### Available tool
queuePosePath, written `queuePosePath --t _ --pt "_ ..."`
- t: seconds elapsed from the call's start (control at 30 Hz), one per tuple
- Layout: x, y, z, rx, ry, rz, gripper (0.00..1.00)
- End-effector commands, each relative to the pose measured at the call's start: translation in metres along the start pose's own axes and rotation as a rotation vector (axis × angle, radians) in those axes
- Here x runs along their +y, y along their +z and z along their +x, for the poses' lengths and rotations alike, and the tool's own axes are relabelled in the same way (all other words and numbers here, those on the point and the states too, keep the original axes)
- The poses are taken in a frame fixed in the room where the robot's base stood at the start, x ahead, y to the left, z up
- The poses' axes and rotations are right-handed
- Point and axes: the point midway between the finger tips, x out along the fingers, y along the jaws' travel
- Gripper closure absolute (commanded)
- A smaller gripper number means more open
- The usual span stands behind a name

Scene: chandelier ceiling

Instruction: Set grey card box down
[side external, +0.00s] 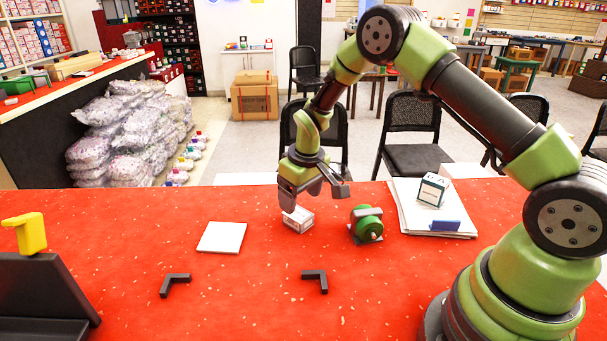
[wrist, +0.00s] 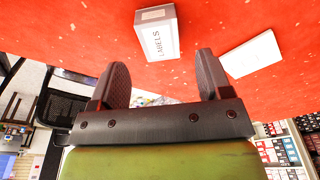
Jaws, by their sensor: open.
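A small pale grey card box (side external: 297,219) sits on the red tabletop (side external: 250,290), below my gripper (side external: 314,194). In the wrist view the box (wrist: 160,38) shows the word LABELS on one side and lies beyond the fingertips, roughly in line with the gap between them. My gripper (wrist: 162,62) is open, with both fingers apart and nothing between them. In the side view the fingers are just above the box and overlap its top edge, so contact there is hard to judge.
A flat white square (side external: 221,237) lies left of the box. A green reel on a grey stand (side external: 366,222) is close on the right. Farther right, a paper stack (side external: 405,205) bears a teal-and-white box (side external: 433,190). Two black corner pieces (side external: 175,284) (side external: 315,280) lie in front.

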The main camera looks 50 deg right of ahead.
Motion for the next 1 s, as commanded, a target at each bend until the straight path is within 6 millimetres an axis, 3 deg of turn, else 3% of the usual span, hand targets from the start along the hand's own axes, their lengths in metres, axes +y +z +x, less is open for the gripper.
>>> queuePosePath --t 0.1,0.23,0.57,0.63,0.83,1.0 --pt "0.000 -0.001 -0.028 0.005 0.000 0.000 0.28" --pt "0.000 -0.001 -0.050 0.004 0.000 0.001 0.28" --pt "-0.001 0.000 -0.071 0.005 -0.001 0.003 0.28" --pt "-0.003 0.001 -0.083 0.019 -0.003 0.013 0.28" --pt "-0.019 0.021 -0.160 0.119 -0.029 0.090 0.28" --pt "-0.037 0.064 -0.227 0.220 -0.076 0.177 0.28"
